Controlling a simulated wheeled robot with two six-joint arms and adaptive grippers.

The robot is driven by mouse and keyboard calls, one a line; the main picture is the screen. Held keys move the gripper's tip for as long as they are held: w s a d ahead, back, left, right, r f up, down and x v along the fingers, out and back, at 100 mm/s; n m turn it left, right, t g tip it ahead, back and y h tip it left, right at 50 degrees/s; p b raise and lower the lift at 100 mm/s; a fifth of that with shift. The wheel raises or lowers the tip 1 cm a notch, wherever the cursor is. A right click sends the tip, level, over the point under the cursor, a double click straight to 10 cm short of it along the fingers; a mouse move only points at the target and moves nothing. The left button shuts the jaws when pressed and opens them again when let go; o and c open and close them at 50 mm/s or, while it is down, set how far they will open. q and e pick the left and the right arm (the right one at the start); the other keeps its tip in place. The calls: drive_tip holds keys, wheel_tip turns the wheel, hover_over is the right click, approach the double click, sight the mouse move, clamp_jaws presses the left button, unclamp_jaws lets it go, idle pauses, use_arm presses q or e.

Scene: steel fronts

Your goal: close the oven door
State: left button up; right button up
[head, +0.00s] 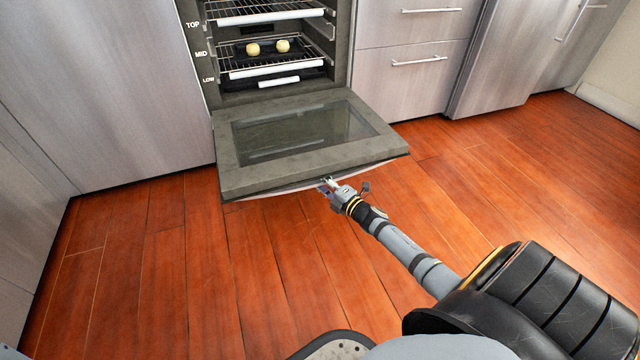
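The oven door (300,133) is open and folded down towards me, with its inner side and dark glass pane facing up. A thin pale handle (270,192) runs along its front edge. My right gripper (326,184) is at that front edge, right of its middle, by the handle. It is too small to tell whether its fingers are open or shut, or whether they touch the handle. The oven cavity (270,30) shows wire racks, and two pale round items (268,47) sit on a dark tray at the middle level. My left gripper is out of view.
Steel cabinet fronts (100,80) stand left of the oven, and drawers with bar handles (418,61) stand right of it. The reddish wooden floor (200,270) around the door is clear. The racks appear to sit inside the cavity.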

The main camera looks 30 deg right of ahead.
clamp_jaws()
idle(0.6)
